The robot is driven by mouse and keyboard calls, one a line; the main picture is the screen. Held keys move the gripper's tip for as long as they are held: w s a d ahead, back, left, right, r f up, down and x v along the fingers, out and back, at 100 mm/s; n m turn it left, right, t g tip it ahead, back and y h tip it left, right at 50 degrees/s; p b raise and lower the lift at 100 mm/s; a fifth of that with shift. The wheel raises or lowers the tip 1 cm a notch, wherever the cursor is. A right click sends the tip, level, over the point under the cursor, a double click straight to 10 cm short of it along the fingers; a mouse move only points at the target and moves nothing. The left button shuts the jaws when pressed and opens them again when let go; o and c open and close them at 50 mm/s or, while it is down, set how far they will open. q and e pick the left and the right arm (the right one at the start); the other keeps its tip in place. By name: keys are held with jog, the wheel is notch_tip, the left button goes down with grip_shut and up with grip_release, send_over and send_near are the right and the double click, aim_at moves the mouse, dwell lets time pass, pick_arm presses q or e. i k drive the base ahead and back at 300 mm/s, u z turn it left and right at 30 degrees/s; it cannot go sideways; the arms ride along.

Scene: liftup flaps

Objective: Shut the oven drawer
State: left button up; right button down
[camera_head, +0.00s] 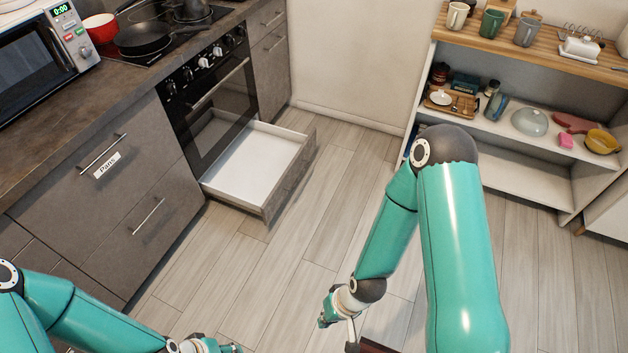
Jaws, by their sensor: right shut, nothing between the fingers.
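The oven drawer (256,166) is pulled out below the black oven (205,97). Its white inside is empty, and its dark front panel (291,176) faces right, over the floor. My right gripper (352,346) is low at the bottom edge of the view, in front of the drawer and well apart from it. It is shut and empty, and partly cut off by the frame. My left arm enters at the lower left; only its wrist shows at the bottom edge, and the left gripper's fingers are out of view.
A worktop (115,90) with a microwave (40,55), red pot (100,27) and pan (143,38) runs along the left. An open shelf (520,130) with dishes stands at the right. The wooden floor (310,200) between is clear.

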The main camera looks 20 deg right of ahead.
aim_at(255, 174)
jog(key=z, duration=0.05)
jog(key=i, duration=0.8)
jog(key=u, duration=0.4)
jog(key=i, duration=0.8)
jog(key=z, duration=0.15)
